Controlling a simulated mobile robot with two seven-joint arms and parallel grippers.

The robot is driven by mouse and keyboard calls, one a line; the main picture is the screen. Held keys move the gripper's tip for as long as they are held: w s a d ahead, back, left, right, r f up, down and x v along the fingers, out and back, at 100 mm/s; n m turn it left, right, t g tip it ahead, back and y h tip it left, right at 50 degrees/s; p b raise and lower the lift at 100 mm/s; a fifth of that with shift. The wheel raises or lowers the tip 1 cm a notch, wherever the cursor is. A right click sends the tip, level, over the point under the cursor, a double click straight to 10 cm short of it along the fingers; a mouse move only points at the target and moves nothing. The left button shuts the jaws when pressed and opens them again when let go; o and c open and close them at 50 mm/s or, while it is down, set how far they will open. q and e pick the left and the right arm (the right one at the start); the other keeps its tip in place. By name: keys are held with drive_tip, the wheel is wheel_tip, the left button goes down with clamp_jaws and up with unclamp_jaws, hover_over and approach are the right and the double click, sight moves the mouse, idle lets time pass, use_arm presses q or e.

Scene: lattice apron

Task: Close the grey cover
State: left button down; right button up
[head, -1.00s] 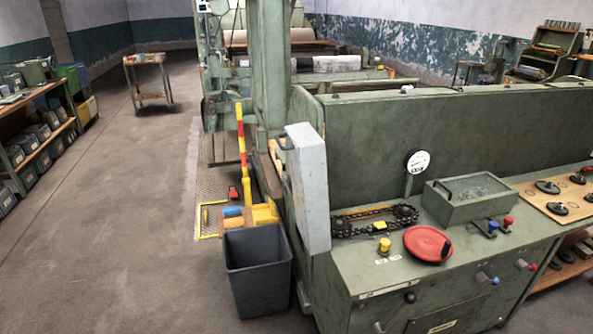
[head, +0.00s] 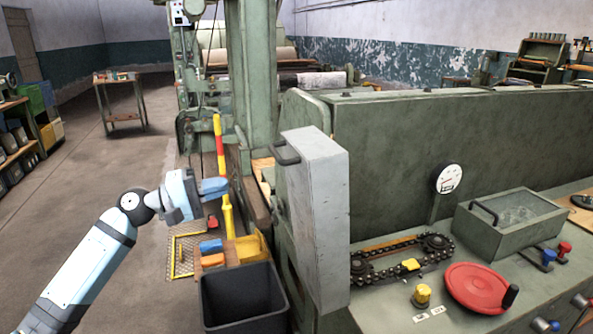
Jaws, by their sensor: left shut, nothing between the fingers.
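The grey cover (head: 322,225) is a pale, scuffed metal panel. It stands open, swung out upright at the left end of the green machine bench. Its dark handle (head: 285,151) is on the upper left side. The chain and sprockets (head: 400,256) to its right are exposed. My left gripper (head: 222,187) is shut and empty. In the picture it is left of the cover and a little below the handle, with a gap between them. My right gripper is not in view.
A black bin (head: 243,300) stands on the floor below the gripper. A yellow and red post (head: 221,150) rises behind the fingers. The bench carries a red handwheel (head: 477,287), a yellow knob (head: 421,295) and a gauge (head: 448,177).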

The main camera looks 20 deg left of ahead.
use_arm(q)
drive_tip(key=r+p+x, duration=0.1)
drive_tip(key=p+x, duration=0.1)
drive_tip(key=x, duration=1.2)
drive_tip(key=shift+r+p, duration=0.2)
drive_tip(key=shift+p, duration=0.2)
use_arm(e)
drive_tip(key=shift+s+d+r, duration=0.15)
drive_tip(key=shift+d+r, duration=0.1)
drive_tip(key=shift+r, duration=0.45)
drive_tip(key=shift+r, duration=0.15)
